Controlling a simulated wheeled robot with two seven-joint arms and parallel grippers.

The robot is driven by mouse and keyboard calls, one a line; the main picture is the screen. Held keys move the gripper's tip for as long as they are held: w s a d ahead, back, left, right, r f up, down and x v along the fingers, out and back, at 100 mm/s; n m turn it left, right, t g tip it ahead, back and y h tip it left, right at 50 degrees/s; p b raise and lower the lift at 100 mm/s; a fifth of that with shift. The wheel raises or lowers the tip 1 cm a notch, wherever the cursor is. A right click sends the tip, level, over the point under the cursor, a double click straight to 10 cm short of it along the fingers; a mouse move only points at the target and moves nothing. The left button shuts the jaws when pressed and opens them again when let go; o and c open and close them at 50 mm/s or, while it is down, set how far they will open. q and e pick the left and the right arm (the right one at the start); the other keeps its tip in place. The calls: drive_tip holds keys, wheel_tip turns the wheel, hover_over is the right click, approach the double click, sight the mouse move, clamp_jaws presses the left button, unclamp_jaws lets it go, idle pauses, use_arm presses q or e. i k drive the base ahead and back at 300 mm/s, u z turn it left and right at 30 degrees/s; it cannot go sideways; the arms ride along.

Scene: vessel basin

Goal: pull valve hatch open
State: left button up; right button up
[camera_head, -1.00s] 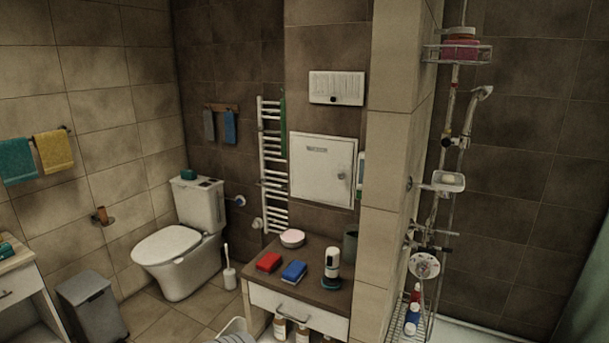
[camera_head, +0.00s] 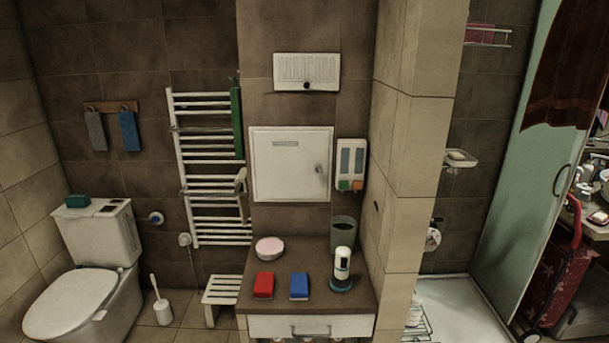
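The valve hatch (camera_head: 291,164) is a square white panel on the brown tiled wall, above the small cabinet. It looks shut, flush in its frame. A small round knob or lock (camera_head: 319,169) sits near its right edge, and a grey label strip is near its top. Neither of my grippers shows in the head view.
Below the hatch, a cabinet (camera_head: 350,292) bears a red sponge (camera_head: 264,285), a blue sponge (camera_head: 299,286), a soap dish (camera_head: 269,248), a dispenser bottle (camera_head: 341,268) and a dark cup (camera_head: 344,233). A towel radiator (camera_head: 205,170) is left; a wall dispenser (camera_head: 351,165) and tiled pillar (camera_head: 406,170) are right.

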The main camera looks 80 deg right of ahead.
sight(289, 165)
drive_tip(key=z, duration=1.7)
